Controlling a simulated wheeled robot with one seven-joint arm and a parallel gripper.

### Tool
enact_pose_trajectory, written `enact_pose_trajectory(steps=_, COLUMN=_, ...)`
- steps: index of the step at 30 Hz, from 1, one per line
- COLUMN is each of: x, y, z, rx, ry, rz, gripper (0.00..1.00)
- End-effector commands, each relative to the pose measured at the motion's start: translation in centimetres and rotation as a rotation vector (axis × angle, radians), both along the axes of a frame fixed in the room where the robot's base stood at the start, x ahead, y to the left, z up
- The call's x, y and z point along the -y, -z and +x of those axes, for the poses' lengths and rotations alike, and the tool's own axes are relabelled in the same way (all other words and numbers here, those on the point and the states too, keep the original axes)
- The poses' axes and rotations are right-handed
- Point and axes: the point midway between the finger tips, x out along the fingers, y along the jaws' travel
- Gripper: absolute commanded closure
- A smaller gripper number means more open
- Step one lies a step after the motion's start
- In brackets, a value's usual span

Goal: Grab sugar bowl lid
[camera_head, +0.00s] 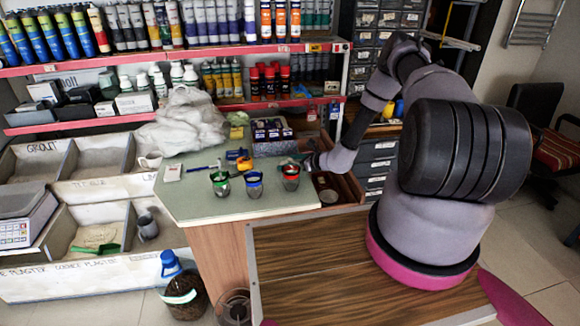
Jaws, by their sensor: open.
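My gripper (297,163) is at the right side of the green counter (205,195), just behind a dark jar with a red rim (290,177). It is small and partly hidden in the view, and its jaws are open. I cannot pick out a sugar bowl lid for certain. A small round greyish object (328,196) lies in an open wooden compartment (345,188) right of the counter, below my forearm. I cannot tell whether it is a lid. A blue-rimmed jar (254,186) and a green-rimmed jar (220,184) stand left of the red-rimmed one.
An orange tape-like object (244,163), a blue-handled tool (203,169) and a box of small items (271,133) are on the counter. A crumpled white bag (182,122) fills its back left. Shelves of bottles stand behind. The counter's front left is clear.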

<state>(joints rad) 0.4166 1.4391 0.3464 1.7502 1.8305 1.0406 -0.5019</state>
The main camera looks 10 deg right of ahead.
Motion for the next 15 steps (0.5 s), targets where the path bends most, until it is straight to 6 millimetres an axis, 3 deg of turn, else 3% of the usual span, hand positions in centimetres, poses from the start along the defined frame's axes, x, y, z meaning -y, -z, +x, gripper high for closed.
enact_pose_trajectory(steps=1, x=0.00, y=-0.01, z=0.00, rx=0.000, ry=0.000, rz=0.000, gripper=0.08)
enact_pose_trajectory(steps=8, x=0.06, y=0.07, z=-0.07, rx=-0.001, ry=0.000, rz=-0.002, gripper=0.96)
enact_pose_trajectory(steps=9, x=0.06, y=0.10, z=-0.10, rx=-0.002, ry=-0.001, rz=-0.003, gripper=1.00)
enact_pose_trajectory(steps=15, x=0.10, y=0.26, z=-0.22, rx=-0.005, ry=-0.002, rz=-0.004, gripper=1.00)
